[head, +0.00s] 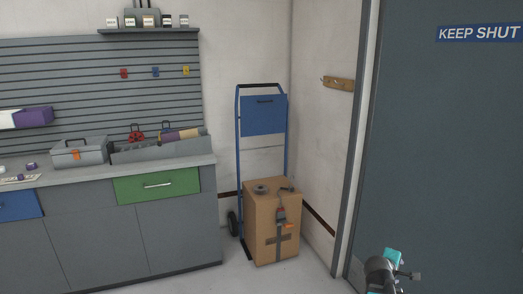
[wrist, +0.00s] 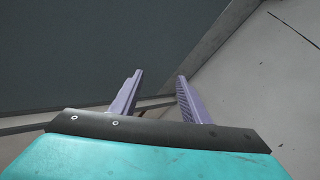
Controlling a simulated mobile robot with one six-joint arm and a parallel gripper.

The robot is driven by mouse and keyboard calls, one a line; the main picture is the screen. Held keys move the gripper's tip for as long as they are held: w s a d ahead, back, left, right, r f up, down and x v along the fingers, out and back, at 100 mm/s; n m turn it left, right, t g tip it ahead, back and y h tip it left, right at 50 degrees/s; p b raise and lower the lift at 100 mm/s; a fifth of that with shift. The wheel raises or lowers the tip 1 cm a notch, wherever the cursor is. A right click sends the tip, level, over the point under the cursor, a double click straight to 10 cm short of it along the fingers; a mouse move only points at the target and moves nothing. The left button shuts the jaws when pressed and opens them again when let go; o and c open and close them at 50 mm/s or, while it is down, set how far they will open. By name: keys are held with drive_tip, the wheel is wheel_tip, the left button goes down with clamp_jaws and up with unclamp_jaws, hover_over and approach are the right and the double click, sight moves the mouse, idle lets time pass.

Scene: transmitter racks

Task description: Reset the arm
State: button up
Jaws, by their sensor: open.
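My gripper (wrist: 160,76) shows in the wrist view with its two purple fingers apart and nothing between them. Beyond the fingers are a dark door-like surface and a pale surface. In the head view, part of my arm with a teal piece (head: 393,256) shows at the bottom right, in front of the dark door (head: 440,160). The fingertips cannot be made out in the head view.
A cardboard box (head: 262,220) stands on a blue hand truck (head: 240,150) in the corner. A grey workbench (head: 100,240) with a toolbox (head: 80,153) is at left. A wooden rail with hooks (head: 338,84) is on the wall. Some floor (head: 310,270) is clear.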

drive_tip(key=s+a+f+g+y, duration=0.1)
drive_tip(key=s+a+f, duration=0.1)
drive_tip(key=a+f, duration=0.45)
drive_tip(key=s+a+f+g+y, duration=0.15)
drive_tip(key=a+f, duration=0.25)
drive_tip(key=f, duration=0.5)
drive_tip(key=s+a+f+m+g+y+p, duration=0.2)
drive_tip(key=s+a+f+g+y, duration=0.15)
drive_tip(key=s+a+f, duration=1)
drive_tip(key=s+a+f+m+g+y, duration=0.1)
drive_tip(key=s+a+f+m+g, duration=0.2)
drive_tip(key=s, duration=0.6)
drive_tip(key=s+a+f+m+g+y, duration=0.1)
drive_tip(key=s+a+f+m+g, duration=0.2)
drive_tip(key=s, duration=0.7)
drive_tip(key=shift+a+f+m, duration=0.8)
drive_tip(key=shift+a+f, duration=0.5)
drive_tip(key=shift+f, duration=0.2)
drive_tip(key=shift+c, duration=1.3)
